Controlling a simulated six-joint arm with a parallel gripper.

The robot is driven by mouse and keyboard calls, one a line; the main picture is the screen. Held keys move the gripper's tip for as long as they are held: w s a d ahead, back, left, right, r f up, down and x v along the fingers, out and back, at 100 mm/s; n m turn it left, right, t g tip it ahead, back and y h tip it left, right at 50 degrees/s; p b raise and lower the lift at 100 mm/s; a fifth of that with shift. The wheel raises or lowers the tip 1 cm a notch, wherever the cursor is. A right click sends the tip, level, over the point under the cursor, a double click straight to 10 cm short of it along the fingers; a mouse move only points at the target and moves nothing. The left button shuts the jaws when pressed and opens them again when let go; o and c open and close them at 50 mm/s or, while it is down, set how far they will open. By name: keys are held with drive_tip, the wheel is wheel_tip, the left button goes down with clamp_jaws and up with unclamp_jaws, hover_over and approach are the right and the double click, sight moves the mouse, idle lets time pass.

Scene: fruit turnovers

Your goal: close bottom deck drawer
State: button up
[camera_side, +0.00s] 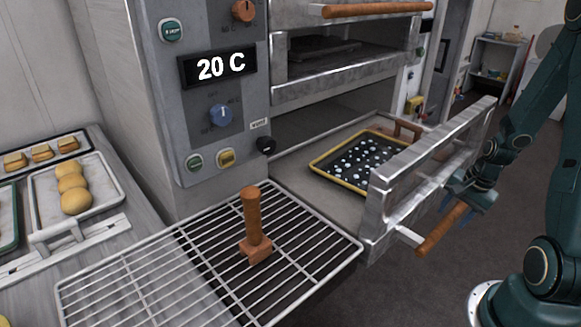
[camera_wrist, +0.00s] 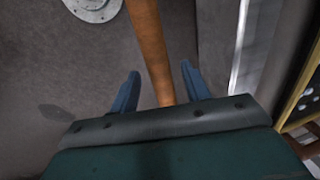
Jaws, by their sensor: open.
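The bottom deck drawer (camera_side: 378,210) is pulled out of the oven in the side view, its metal front standing well clear of the opening. A wooden bar handle (camera_side: 440,232) runs along the outside of that front. My gripper (camera_side: 456,196) is at the handle's right part, on the outer side of the drawer front. In the wrist view, the handle (camera_wrist: 148,40) passes between the two blue fingers of my gripper (camera_wrist: 160,72), which are apart with gaps on both sides. Part of the handle is hidden by the gripper.
A dark yellow-rimmed tray (camera_side: 316,164) with pale dots lies in the drawer. A wire rack (camera_side: 130,290) with a wooden-handled tool (camera_side: 253,225) stands at front left. An upper deck (camera_side: 345,88) is above. Bare floor lies right of the drawer.

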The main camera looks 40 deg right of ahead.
sight(358, 160)
drive_tip(key=shift+f, duration=0.35)
drive_tip(key=shift+c, duration=0.5)
clamp_jaws()
drive_tip(key=shift+w, duration=0.1)
drive_tip(key=shift+w, duration=0.1)
drive_tip(key=w, duration=3.1)
drive_tip(key=shift+w, duration=0.3)
drive_tip(key=shift+o, duration=0.5)
unclamp_jaws()
drive_tip(key=shift+s+r, duration=0.1)
